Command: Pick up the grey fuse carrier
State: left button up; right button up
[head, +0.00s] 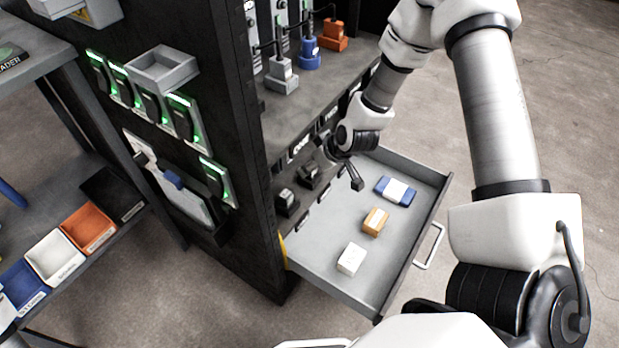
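A grey block-shaped piece (282,77) with an upright neck stands on the cabinet's upper shelf; I take it as the grey fuse carrier. A blue piece (310,55) and an orange piece (332,37) of similar kind stand behind it to the right. My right gripper (338,168) is below and right of the grey piece, in front of the cabinet and over the inner edge of the open drawer. Its dark fingers look spread and nothing shows between them. My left gripper is not in view.
The open drawer (330,262) holds a blue-and-white pack (396,191), a tan block (375,221) and a white block (351,258). Green-lit units and a grey tray (162,68) are on the cabinet's side. Coloured bins (55,257) sit on a shelf at left.

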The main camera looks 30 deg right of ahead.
jog(key=b+x, duration=0.1)
jog(key=x, duration=0.2)
jog(key=shift+f, duration=0.15)
jog(key=shift+w, duration=0.1)
jog(key=shift+c, duration=0.7)
grip_shut()
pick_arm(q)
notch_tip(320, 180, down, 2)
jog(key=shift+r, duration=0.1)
pick_arm(e)
jog(key=shift+r, duration=0.2)
